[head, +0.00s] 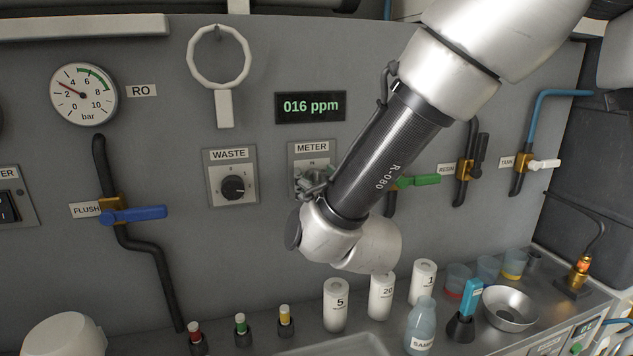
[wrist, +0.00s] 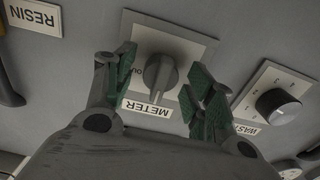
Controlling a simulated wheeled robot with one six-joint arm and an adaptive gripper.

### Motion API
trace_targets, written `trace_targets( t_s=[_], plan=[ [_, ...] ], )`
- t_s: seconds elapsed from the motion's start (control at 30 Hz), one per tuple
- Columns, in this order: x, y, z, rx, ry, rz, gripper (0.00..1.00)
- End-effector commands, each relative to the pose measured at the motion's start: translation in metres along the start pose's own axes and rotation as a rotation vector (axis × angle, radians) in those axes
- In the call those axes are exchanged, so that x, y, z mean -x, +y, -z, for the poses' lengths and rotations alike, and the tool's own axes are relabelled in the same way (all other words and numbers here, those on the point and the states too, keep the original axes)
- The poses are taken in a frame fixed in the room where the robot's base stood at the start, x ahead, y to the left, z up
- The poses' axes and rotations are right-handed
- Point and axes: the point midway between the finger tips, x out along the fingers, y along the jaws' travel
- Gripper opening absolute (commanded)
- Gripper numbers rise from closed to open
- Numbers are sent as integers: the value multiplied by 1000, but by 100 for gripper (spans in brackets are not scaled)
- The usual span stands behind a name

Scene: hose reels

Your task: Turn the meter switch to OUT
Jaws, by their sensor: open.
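The meter switch is a grey knob (wrist: 160,76) on a light square plate, seen upside down in the wrist view. Its bar points down in that view, toward the METER label (wrist: 152,107). Part of the OUT marking shows left of the knob. In the head view the METER plate (head: 301,151) has IN just under its label, and my arm and gripper cover most of the knob. My gripper (head: 314,182) is at this plate. In the wrist view its green-padded fingers (wrist: 161,84) are open, one on each side of the knob, with visible gaps.
The WASTE dial (head: 233,187) is on the panel left of the meter plate, and a green-handled valve (head: 418,181) is to the right. The ppm display (head: 311,107) is above. Numbered white bottles (head: 336,306) and a sample bottle (head: 421,328) stand on the bench below.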

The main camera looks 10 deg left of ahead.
Motion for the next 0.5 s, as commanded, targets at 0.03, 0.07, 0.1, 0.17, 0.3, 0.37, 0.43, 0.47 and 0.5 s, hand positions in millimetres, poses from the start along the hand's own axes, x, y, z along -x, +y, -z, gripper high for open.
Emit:
trace_targets(
  t_s=[0.03,0.07,0.1,0.17,0.3,0.37,0.43,0.47,0.5],
  plan=[
    [0,0,0,0,0,0,54],
    [0,0,0,0,0,0,54],
    [0,0,0,0,0,0,47],
    [0,0,0,0,0,0,36],
    [0,0,0,0,0,0,11],
    [0,0,0,0,0,0,8],
    [0,0,0,-1,0,0,8],
    [0,0,0,-2,0,0,8],
    [0,0,0,-5,0,0,8]
  ],
)
